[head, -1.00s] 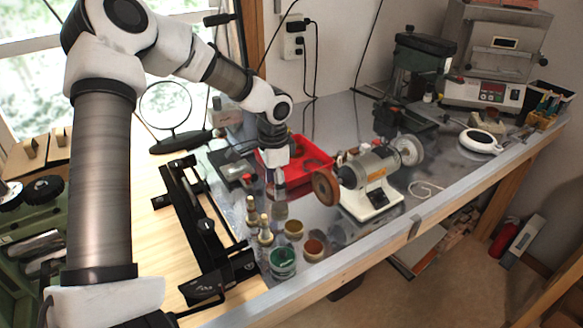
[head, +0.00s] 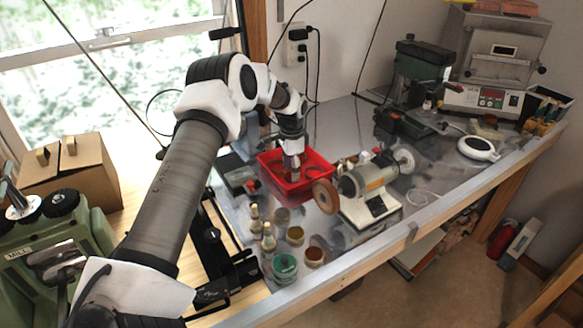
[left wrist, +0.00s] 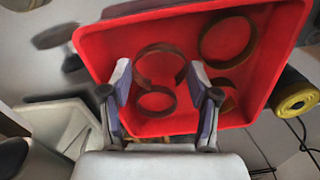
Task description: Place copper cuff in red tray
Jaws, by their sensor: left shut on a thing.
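The red tray (head: 325,165) lies on the metal bench, left of the bench grinder. My left gripper (head: 292,172) points down inside its outline. In the left wrist view the fingers (left wrist: 160,70) stand apart, shut on a brown copper cuff (left wrist: 160,46) that spans the gap between the fingertips. The tray (left wrist: 110,45) fills the space behind them. More brown rings show in it: one between the fingers lower down (left wrist: 155,110) and a larger one at upper right (left wrist: 204,45). I cannot tell whether the held cuff touches the tray floor. My right gripper is not in view.
The grinder (head: 370,185) with its brown wheel stands close to the tray's right. Small jars (head: 285,265) and bottles (head: 254,220) stand in front of the tray. A dark flat box (head: 238,172) lies to its left. The bench behind the tray is mostly clear.

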